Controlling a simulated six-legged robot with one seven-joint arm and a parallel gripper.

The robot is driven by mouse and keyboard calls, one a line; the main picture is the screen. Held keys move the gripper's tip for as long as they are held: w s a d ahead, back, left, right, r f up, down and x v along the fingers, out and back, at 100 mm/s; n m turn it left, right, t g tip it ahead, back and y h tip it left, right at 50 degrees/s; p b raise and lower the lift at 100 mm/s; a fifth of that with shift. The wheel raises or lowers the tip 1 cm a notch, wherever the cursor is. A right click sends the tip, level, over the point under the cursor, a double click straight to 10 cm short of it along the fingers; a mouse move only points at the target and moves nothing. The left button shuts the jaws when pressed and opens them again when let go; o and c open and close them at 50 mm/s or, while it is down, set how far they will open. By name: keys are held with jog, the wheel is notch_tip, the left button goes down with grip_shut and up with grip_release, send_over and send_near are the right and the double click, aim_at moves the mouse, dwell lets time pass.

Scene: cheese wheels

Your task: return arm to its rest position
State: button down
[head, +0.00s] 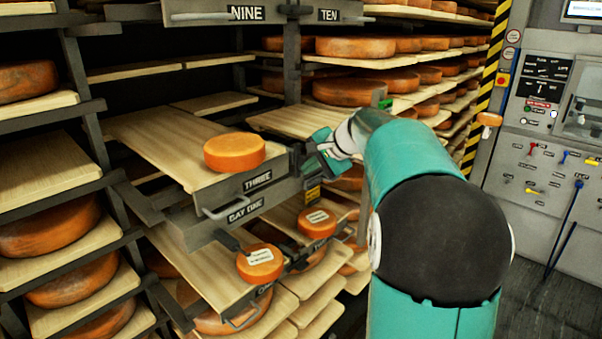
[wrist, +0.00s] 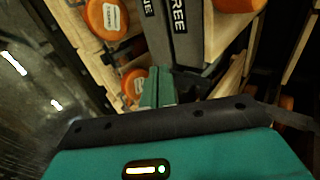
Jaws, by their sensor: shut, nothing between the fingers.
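In the wrist view my gripper's teal fingers (wrist: 158,90) are together and empty, close to the shelf's labelled front. I cannot tell whether they touch it. An orange cheese wheel (head: 234,153) lies flat on that shelf, left of my gripper and apart from it. My arm hides part of the racks behind it.
Below are two cheese wheels with white labels, one at left (head: 260,263) and one at right (head: 317,222). Racks of cheese (head: 355,48) fill the back. A control panel (head: 545,130) stands at right beside a striped post (head: 487,85). Dark floor (head: 550,285) is open at lower right.

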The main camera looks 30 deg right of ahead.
jog(key=s+a+n+g, duration=0.2)
jog(key=s+a+n, duration=0.4)
jog(key=s+a, duration=0.9)
jog(key=s+a+f+n+h, duration=0.1)
jog(key=s+a+f+n, duration=0.1)
jog(key=s, duration=0.3)
jog(key=s+a+f+n+h, duration=0.1)
jog(key=s+a+f+n, duration=0.2)
jog(key=s, duration=0.3)
jog(key=s+a+f+n+g+h, duration=0.1)
jog(key=s+a+f+n, duration=0.1)
jog(key=s+f+n, duration=0.1)
jog(key=shift+s+a+f, duration=0.3)
jog(key=shift+s+f, duration=0.25)
jog(key=shift+s, duration=0.6)
jog(key=shift+d, duration=0.2)
